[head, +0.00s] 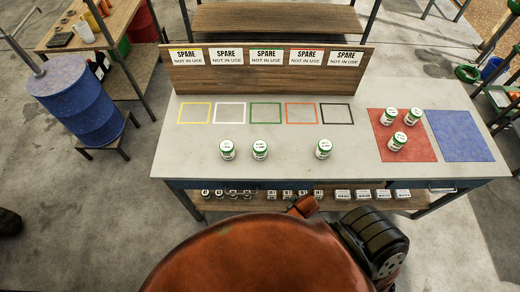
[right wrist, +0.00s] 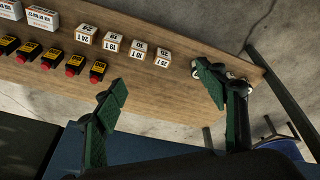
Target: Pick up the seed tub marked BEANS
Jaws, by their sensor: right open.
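Several small white tubs with green lids stand upright on the grey table (head: 190,150). Three are in a row near the front: a left tub (head: 227,150), a middle tub (head: 260,150) and a right tub (head: 323,150). Three more stand on the red square (head: 420,154): a back left tub (head: 389,117), a back right tub (head: 411,118) and a front tub (head: 397,141). Their lettering is too small to read, so I cannot tell which says BEANS. My right gripper (right wrist: 163,80) is open and empty, its green fingers apart before the low shelf. My left gripper is not in view.
A wooden board (head: 190,80) with SPARE signs stands behind coloured outlines. A bare blue square (head: 462,136) lies at the right. The shelf (right wrist: 160,85) under the tabletop holds small boxes and black-and-yellow items with red ends. A blue barrel (head: 85,105) stands left.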

